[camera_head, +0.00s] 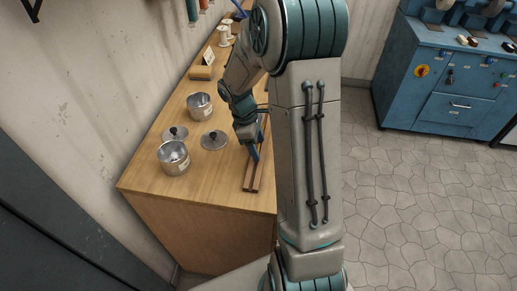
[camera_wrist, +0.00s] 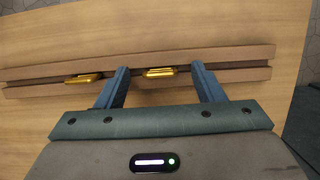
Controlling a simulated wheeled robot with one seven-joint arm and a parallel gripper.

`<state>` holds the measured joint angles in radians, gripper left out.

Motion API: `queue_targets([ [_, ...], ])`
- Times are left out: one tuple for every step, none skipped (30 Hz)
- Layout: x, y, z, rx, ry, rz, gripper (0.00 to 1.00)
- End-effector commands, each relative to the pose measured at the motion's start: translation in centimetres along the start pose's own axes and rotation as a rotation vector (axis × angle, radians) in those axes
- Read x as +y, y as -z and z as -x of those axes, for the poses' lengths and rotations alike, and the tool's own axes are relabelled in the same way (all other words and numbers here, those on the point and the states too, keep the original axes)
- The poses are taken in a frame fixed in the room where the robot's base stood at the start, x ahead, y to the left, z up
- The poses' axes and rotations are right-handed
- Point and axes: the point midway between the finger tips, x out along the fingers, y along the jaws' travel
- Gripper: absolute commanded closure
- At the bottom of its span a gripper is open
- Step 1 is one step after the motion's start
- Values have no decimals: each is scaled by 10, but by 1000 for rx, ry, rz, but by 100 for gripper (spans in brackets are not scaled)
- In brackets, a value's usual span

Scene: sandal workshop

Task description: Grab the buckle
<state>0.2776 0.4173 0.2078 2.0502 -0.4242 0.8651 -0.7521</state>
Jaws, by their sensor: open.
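In the wrist view, a gold buckle (camera_wrist: 160,72) sits in the slot of a long brown wooden holder (camera_wrist: 235,56). A second gold buckle (camera_wrist: 84,79) sits in the same slot further left. My gripper (camera_wrist: 160,74) is open, with one blue finger on each side of the first buckle and the second buckle outside the left finger. I cannot tell whether the fingers touch the holder. In the head view, my gripper (camera_head: 254,153) is low over the holder (camera_head: 250,180) on the wooden workbench; the buckles cannot be made out there.
Two metal pots (camera_head: 173,157) (camera_head: 199,106) and two dark lids (camera_head: 213,140) (camera_head: 175,134) stand left of the holder on the workbench (camera_head: 205,193). A wooden block (camera_head: 201,73) and spools (camera_head: 224,35) are further back. A blue machine cabinet (camera_head: 435,85) stands across the floor.

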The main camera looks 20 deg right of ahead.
Motion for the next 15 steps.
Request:
queue_targets([
  [0,0,0,0,0,0,38],
  [0,0,0,0,0,0,38],
  [0,0,0,0,0,0,38],
  [0,0,0,0,0,0,38],
  [0,0,0,0,0,0,38],
  [0,0,0,0,0,0,49],
  [0,0,0,0,0,0,58],
  [0,0,0,0,0,0,66],
  [0,0,0,0,0,0,77],
  [0,0,0,0,0,0,85],
  [0,0,0,0,0,0,86],
  [0,0,0,0,0,1,86],
  [0,0,0,0,0,1,86],
  [0,0,0,0,0,1,86],
  [0,0,0,0,0,1,86],
])
